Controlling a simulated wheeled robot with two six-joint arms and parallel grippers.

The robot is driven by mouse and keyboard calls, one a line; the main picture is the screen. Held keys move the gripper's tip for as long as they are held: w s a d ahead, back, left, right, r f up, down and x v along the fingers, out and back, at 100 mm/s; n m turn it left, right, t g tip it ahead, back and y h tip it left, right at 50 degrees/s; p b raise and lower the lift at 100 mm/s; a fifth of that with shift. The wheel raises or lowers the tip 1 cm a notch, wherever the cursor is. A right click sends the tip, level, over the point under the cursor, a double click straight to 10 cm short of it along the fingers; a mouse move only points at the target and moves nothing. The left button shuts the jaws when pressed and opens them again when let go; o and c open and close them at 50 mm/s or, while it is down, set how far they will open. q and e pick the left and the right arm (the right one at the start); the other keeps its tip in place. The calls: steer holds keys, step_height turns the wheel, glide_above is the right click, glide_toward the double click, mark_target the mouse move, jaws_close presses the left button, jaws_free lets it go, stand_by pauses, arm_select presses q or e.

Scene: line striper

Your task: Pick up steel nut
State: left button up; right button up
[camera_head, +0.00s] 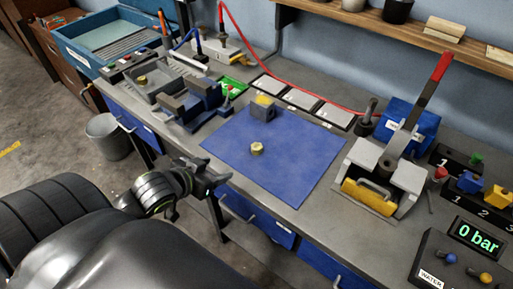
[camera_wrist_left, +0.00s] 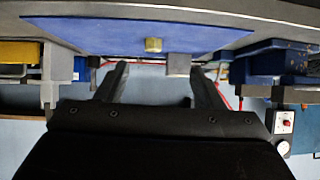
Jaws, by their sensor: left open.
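A small brass-coloured, nut-like piece (camera_head: 257,148) sits on the blue mat (camera_head: 300,165); it also shows in the left wrist view (camera_wrist_left: 153,45). I cannot make out a plainly steel-coloured nut. A grey block (camera_head: 263,112) with a yellow top stands behind the piece on the mat. My left gripper (camera_head: 212,183) is off the front edge of the bench, left of and nearer than the piece. In the left wrist view its two fingers (camera_wrist_left: 158,80) are spread apart with nothing between them, and the piece lies beyond their tips. My right gripper is not in view.
A lever press (camera_head: 385,170) with a red handle stands to the right. Most of the mat is bare.

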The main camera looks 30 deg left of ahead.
arm_select(q)
steer(key=w+r, duration=0.1)
glide_toward(256, 147)
steer(key=shift+t+h, duration=0.4)
steer(key=w+f, duration=0.1)
steer(key=w, duration=0.1)
steer(key=w+f, duration=0.1)
steer(key=shift+a+f+p, duration=0.3)
steer(key=shift+p, duration=0.05)
steer(key=shift+w+f, duration=0.2)
steer(key=shift+w, duration=0.2)
steer(key=shift+p+x, duration=0.7)
steer(key=shift+x, duration=1.55)
steer(key=shift+d+f, duration=0.1)
steer(key=shift+d, duration=0.05)
steer(key=shift+s, duration=0.1)
steer(key=c, duration=1.1)
